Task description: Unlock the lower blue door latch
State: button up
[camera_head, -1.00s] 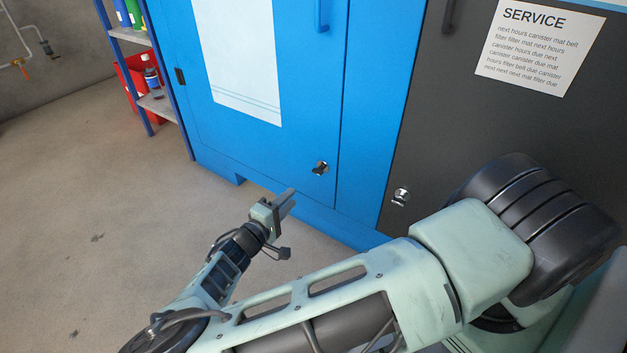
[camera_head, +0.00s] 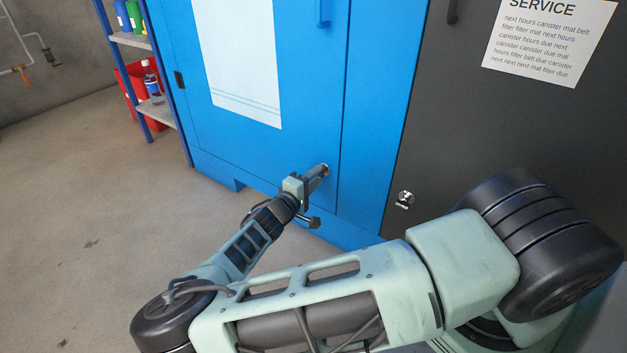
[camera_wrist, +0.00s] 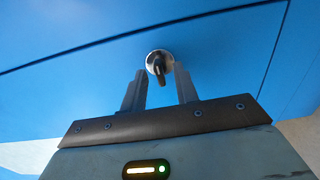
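The lower latch (camera_wrist: 159,66) on the blue door (camera_head: 300,100) is a round silver fitting with a dark knob. In the wrist view it sits just beyond and between my two fingertips, with its knob pointing down toward the gap. My gripper (camera_wrist: 159,88) is open, with a finger on each side and clear space between. In the head view my gripper (camera_head: 319,176) is at the lower right of the blue door and covers most of the latch. I cannot tell whether either finger touches the knob.
A dark grey panel with a second silver latch (camera_head: 404,200) and a SERVICE sheet (camera_head: 550,38) stands to the right. A blue handle (camera_head: 322,12) is higher on the door. A shelf rack (camera_head: 150,108) stands at the left. The floor at left is clear.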

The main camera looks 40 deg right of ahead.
grip_shut()
jog(key=shift+r+n+p, duration=0.1)
jog(key=shift+n+p, duration=0.2)
jog(key=shift+p, duration=0.15)
jog(key=n+p, duration=1.1)
jog(key=n, duration=0.6)
jog(key=shift+n, duration=0.3)
grip_release()
